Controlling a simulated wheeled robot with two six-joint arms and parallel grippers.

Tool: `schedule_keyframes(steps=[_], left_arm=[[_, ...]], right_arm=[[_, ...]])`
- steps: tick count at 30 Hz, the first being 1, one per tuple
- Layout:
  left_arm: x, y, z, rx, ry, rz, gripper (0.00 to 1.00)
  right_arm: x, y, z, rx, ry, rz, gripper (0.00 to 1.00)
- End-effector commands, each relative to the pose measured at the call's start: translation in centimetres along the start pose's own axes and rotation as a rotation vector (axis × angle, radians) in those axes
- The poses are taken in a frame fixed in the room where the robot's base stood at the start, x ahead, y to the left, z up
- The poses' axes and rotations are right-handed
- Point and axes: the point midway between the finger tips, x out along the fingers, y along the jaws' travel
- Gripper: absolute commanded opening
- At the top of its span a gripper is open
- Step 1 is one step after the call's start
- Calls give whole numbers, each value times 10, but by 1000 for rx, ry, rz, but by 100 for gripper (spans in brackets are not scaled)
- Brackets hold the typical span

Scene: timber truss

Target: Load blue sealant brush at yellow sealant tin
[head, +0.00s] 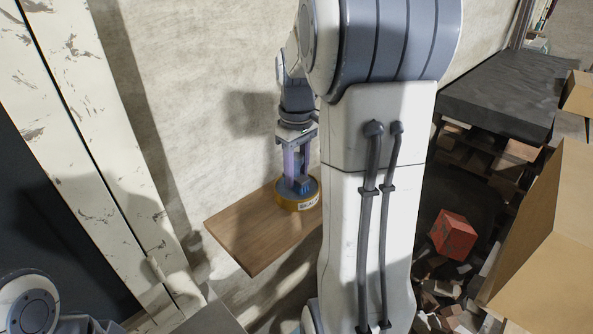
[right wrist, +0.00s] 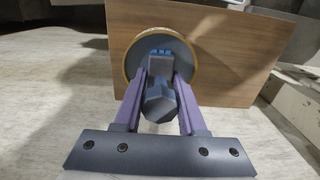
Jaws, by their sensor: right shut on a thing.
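The yellow sealant tin (head: 310,203) stands on a wooden shelf (head: 250,232) against the wall, its label partly showing. In the right wrist view the tin (right wrist: 190,57) is a round yellow rim with a dark inside. My right gripper (head: 297,172) points down over the tin, its purple fingers shut on the blue sealant brush (right wrist: 158,98). The brush's blue head (right wrist: 160,52) is at the tin's opening; I cannot tell how deep it sits. The wooden shelf also shows in the right wrist view (right wrist: 235,50). The left gripper does not show in the head view.
My right arm hides the shelf's right part. A dark table (head: 505,90) stands at the back right, with wood pieces under it. A red block (head: 453,235) lies on rubble, beside cardboard boxes (head: 550,240). A white, chipped post (head: 90,130) stands at left.

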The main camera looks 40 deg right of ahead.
Motion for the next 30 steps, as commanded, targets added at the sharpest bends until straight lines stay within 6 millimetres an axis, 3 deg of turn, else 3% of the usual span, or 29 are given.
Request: schedule_keyframes(steps=[16, 30], left_arm=[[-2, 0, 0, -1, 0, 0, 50], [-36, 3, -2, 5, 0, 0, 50]], right_arm=[[0, 0, 1, 0, -4, -3, 0], [-38, 0, 0, 0, -1, -1, 0]])
